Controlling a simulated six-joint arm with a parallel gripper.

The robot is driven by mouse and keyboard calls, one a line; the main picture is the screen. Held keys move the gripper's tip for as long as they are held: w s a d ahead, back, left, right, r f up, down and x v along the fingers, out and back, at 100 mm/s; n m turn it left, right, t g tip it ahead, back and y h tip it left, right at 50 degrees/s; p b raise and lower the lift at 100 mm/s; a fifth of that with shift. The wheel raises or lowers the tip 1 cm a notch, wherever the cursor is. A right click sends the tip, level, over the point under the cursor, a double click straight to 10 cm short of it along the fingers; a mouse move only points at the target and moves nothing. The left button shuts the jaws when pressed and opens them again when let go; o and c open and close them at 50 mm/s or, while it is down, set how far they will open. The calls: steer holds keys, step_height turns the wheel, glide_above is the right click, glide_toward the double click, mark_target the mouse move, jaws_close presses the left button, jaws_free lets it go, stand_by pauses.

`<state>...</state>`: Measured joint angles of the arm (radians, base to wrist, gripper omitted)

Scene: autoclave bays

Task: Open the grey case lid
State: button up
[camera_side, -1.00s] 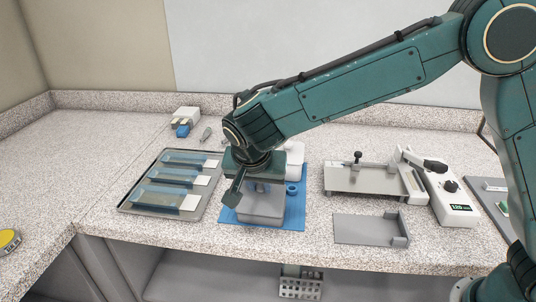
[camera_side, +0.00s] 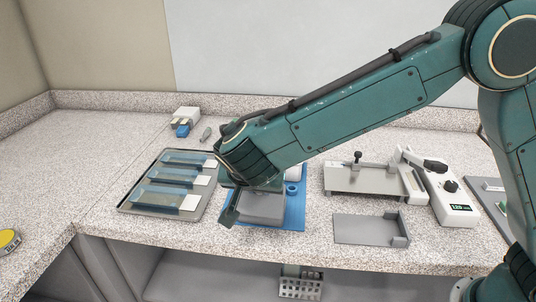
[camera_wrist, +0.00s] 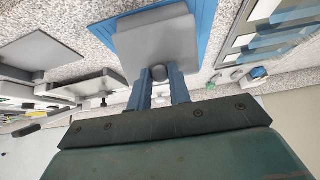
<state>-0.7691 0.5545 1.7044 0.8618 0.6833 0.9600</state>
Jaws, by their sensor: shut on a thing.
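The grey case (camera_side: 263,209) sits on a blue mat (camera_side: 296,213) on the counter. In the wrist view its grey lid (camera_wrist: 156,42) fills the top middle. My gripper (camera_wrist: 160,76) has its two blue fingers closed on a dark round knob (camera_wrist: 159,73) at the lid's near edge. In the side view my wrist hides the back and left of the case and the fingertips. I cannot tell there whether the lid stands apart from the case.
A metal tray with several blue-and-white pouches (camera_side: 172,184) lies left of the mat. A grey metal fixture (camera_side: 365,179), a flat grey plate (camera_side: 366,229) and a white device with a display (camera_side: 447,200) stand to the right.

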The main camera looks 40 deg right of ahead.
steer(key=shift+s+a+f+h, duration=0.15)
steer(key=shift+s+a+h, duration=0.05)
steer(key=shift+s+h, duration=0.1)
stand_by(0.4)
steer(key=shift+s+a+t+h, duration=0.1)
steer(key=shift+a+t+h, duration=0.15)
steer(key=shift+t, duration=0.25)
steer(key=shift+s+a+h, duration=0.1)
steer(key=shift+s+h, duration=0.05)
steer(key=shift+h, duration=0.1)
steer(key=shift+s+a+f+t+h, duration=0.1)
steer(key=shift+s+a+t+h, duration=0.15)
steer(key=shift+t, duration=0.25)
steer(key=shift+s+a+h, duration=0.1)
steer(key=shift+a+h, duration=0.05)
steer(key=shift+h, duration=0.1)
steer(key=shift+s+a+f+t+h, duration=0.15)
steer(key=shift+t+h, duration=0.15)
steer(key=shift+t, duration=0.2)
steer(key=shift+a, duration=0.1)
stand_by(0.4)
